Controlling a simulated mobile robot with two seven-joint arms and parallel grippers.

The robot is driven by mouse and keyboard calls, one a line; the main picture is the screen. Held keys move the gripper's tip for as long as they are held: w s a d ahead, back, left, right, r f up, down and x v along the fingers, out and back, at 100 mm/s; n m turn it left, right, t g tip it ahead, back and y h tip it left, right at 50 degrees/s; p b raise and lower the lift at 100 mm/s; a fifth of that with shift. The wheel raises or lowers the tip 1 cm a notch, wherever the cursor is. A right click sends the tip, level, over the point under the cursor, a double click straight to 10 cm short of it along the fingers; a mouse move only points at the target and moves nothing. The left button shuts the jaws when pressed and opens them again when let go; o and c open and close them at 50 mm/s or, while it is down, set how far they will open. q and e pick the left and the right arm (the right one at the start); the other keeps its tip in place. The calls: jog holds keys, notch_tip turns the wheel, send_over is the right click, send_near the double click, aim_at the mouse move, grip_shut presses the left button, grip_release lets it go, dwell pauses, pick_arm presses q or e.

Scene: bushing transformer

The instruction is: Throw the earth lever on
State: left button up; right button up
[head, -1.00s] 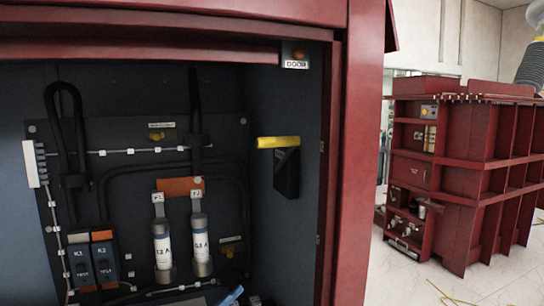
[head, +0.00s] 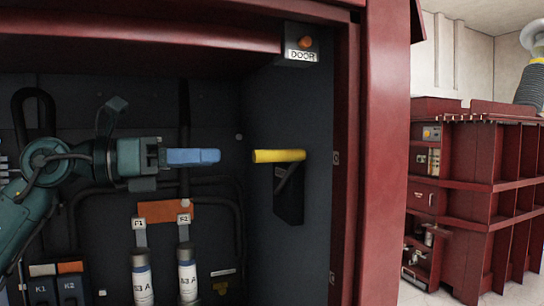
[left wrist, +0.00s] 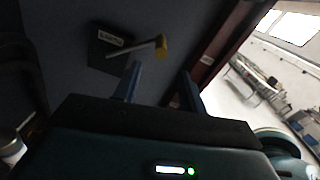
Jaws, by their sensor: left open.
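The earth lever has a yellow handle (head: 278,156) on a thin grey arm, which rises from a black base plate (head: 289,205) on the cabinet's right inner wall. The handle lies level, at the upper end of the plate. My left gripper (head: 217,156), with blue fingers, is to the left of the handle, with a gap between them. In the left wrist view the yellow handle (left wrist: 161,46) is beyond the fingertips, and the two blue fingers (left wrist: 160,72) are apart with nothing between them. My right gripper is not in view.
The red cabinet frame (head: 384,150) stands to the right of the lever. A DOOR box (head: 301,45) with an orange lamp is above. Two white fuses (head: 187,276) and an orange plate (head: 165,211) are below my left arm. Another red cabinet (head: 475,180) is at the far right.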

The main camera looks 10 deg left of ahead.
pick_arm(q)
jog(key=p, duration=0.3)
send_near(298, 155)
jog(key=x, duration=0.3)
jog(key=w+x, duration=0.1)
jog(key=shift+w+r, duration=0.1)
jog(key=shift+w, duration=0.05)
jog(key=shift+w+d, duration=0.3)
jog(key=shift+d, duration=0.2)
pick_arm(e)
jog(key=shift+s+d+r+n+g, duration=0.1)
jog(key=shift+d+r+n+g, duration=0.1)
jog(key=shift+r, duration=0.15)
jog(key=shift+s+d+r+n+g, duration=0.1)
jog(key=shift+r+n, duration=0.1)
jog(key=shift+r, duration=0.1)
pick_arm(q)
jog(key=shift+c, duration=0.4)
grip_shut()
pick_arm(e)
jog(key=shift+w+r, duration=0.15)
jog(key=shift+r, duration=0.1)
